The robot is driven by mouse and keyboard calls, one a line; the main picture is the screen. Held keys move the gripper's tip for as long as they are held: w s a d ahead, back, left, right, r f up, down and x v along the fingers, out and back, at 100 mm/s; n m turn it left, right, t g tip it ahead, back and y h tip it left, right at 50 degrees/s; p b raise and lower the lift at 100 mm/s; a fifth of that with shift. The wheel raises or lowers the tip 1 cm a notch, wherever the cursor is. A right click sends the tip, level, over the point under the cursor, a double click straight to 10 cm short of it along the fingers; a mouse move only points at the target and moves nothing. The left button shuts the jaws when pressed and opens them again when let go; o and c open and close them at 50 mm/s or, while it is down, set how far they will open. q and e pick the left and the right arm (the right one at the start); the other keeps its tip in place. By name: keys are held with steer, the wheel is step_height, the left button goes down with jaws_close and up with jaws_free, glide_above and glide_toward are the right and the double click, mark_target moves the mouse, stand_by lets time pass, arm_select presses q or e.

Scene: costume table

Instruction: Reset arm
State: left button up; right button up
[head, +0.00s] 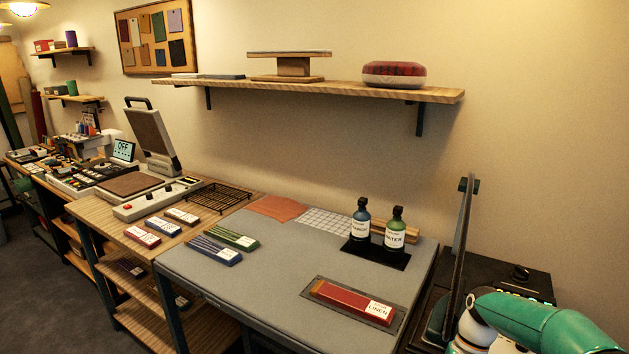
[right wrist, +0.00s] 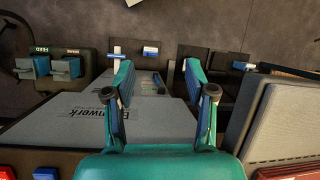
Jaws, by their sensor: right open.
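My right gripper (right wrist: 158,78) shows in the right wrist view with its two teal fingers wide apart and nothing between them. Beyond and below the fingers lies a grey panel with dark lettering (right wrist: 95,115), partly hidden by the gripper body. In the head view only the teal and white part of my right arm shows at the lower right corner; the gripper itself is not visible there. My left arm and gripper are in neither view.
The grey worktable (head: 290,265) holds a red linen-labelled box (head: 345,300), a blue bottle (head: 361,222), a green bottle (head: 396,230) and several labelled strips. A wall shelf (head: 340,89) hangs above. A black unit (head: 510,278) stands right of the table. The table's front middle is clear.

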steer(key=s+a+f+n+t, duration=0.1)
steer(key=s+a+f+t, duration=0.1)
steer(key=s+a+f, duration=0.5)
steer(key=s+a+f+n+t+y, duration=0.1)
steer(key=s+a+f, duration=0.6)
steer(key=s+f, duration=0.5)
steer(key=shift+s+a+f+t, duration=0.15)
steer(key=shift+s+a+t, duration=0.2)
steer(key=shift+s, duration=0.5)
steer(key=shift+d, duration=0.1)
